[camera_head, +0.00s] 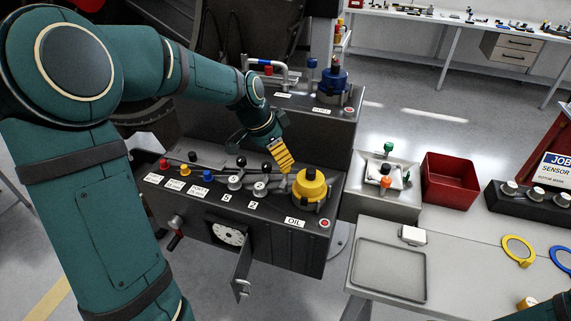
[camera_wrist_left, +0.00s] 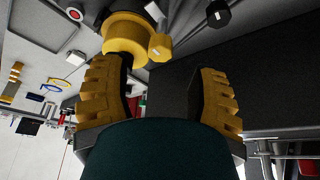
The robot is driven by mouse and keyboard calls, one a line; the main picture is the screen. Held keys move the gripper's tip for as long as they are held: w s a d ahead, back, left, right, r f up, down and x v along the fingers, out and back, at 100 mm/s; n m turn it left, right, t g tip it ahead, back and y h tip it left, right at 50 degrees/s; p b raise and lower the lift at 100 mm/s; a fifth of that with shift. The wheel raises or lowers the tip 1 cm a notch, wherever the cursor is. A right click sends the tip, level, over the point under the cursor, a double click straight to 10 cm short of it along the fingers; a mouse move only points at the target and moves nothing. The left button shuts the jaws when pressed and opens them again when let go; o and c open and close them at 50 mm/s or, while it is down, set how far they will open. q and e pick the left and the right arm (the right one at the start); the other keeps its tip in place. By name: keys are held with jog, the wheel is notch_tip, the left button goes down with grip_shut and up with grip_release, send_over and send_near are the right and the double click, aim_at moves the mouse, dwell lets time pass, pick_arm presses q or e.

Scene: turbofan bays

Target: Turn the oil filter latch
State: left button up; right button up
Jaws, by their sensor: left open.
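The yellow oil filter (camera_head: 310,188) stands upright on the dark bench unit, beside the OIL label (camera_head: 295,222). In the left wrist view the yellow filter (camera_wrist_left: 124,36) is at the upper left, with a yellow lug (camera_wrist_left: 160,47) sticking out to the right, apparently its latch. My left gripper (camera_head: 279,154) is above and behind the filter, its yellow ribbed fingers apart and empty. In the left wrist view the fingers (camera_wrist_left: 163,92) stand wide, with the lug beyond the gap and not touched. Part of my right arm (camera_head: 550,309) shows at the lower right; its gripper is not clearly shown.
Coloured knobs and small levers (camera_head: 235,183) line the unit left of the filter. A blue-capped filter (camera_head: 333,84) stands behind. An open hatch door (camera_head: 243,270) hangs in front. A red bin (camera_head: 449,179) and a grey tray (camera_head: 390,269) are to the right.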

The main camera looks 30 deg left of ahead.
pick_arm(q)
jog(key=x, duration=0.5)
grip_shut()
